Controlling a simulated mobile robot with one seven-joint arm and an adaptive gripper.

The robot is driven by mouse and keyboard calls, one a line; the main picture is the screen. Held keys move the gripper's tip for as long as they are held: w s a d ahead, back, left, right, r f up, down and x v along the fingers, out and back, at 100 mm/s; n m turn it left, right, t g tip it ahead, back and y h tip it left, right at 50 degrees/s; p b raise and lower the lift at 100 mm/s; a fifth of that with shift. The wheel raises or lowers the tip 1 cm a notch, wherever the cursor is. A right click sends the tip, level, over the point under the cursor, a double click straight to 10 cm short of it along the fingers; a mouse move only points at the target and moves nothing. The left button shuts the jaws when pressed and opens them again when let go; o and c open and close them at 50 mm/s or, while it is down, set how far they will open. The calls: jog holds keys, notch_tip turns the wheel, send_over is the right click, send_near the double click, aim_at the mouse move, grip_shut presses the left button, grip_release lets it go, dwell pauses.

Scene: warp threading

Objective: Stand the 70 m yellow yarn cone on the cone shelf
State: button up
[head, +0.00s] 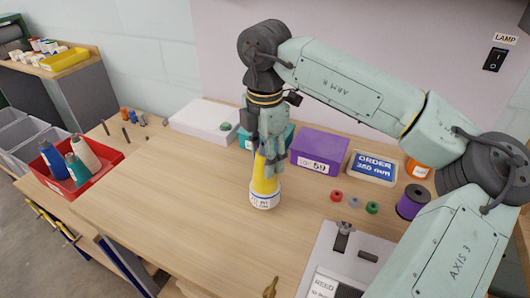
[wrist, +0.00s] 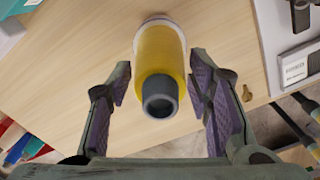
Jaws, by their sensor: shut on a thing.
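The yellow yarn cone (head: 265,183) is upright over the middle of the wooden table, with a white label band at its base that seems to read 70 m. My gripper (head: 268,160) comes down from above and is shut on the cone's upper part. In the wrist view the yellow cone (wrist: 160,52) lies between the two purple-padded fingers of my gripper (wrist: 160,75), its grey tip toward the camera. I cannot tell whether its base touches the table. I cannot identify the cone shelf for certain.
A red tray (head: 103,168) with blue, teal and pale cones sits at the left. The table left of the cone is clear.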

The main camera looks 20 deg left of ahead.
jog(key=shift+f, duration=0.4)
jog(key=shift+f+b, duration=0.1)
jog(key=shift+b, duration=0.25)
jog(key=o, duration=1)
jog(key=shift+c, duration=0.2)
